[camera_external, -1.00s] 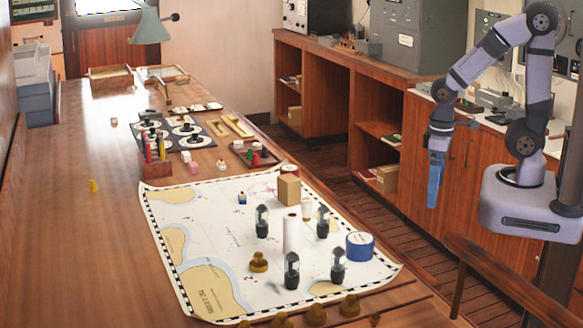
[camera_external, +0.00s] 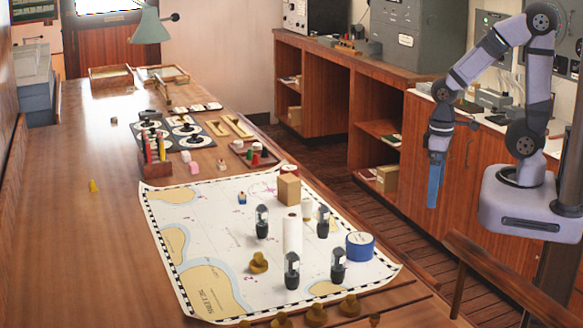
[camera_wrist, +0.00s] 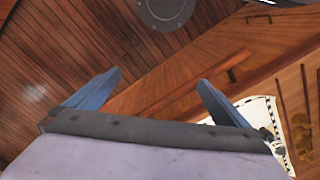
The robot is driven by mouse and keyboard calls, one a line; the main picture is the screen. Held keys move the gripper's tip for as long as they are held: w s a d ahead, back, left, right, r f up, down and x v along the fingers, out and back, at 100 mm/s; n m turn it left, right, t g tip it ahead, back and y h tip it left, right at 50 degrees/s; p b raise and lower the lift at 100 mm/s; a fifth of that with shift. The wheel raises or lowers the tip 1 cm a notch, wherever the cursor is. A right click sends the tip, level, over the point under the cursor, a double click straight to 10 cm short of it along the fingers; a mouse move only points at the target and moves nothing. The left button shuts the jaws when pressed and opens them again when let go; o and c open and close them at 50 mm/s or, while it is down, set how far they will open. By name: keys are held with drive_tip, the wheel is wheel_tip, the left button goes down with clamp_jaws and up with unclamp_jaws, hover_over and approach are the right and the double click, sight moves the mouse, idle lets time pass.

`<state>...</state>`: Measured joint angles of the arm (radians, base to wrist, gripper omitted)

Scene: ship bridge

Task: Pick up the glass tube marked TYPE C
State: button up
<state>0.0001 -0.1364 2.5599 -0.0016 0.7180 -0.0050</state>
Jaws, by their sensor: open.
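Several glass tubes with black bases stand upright on the chart (camera_external: 190,225) in the external view. One tube (camera_external: 262,221) is at the back left, one (camera_external: 323,222) at the back right, one (camera_external: 292,270) at the front left and one (camera_external: 338,265) at the front right. Their markings are too small to read, so I cannot tell which is TYPE C. My gripper (camera_external: 433,190) hangs off to the right of the table, well apart from the tubes. In the wrist view its two blue fingers (camera_wrist: 155,95) are spread with nothing between them.
A white cylinder (camera_external: 292,234) stands among the tubes. A cardboard box (camera_external: 289,190), a blue tape roll (camera_external: 360,246) and a brass piece (camera_external: 258,263) are close by. A wooden rail (camera_external: 500,275) is at lower right. The table's left side is mostly clear.

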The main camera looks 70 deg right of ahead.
drive_tip(key=c, duration=1.4)
drive_tip(key=shift+o, duration=0.2)
drive_tip(key=shift+r, duration=0.1)
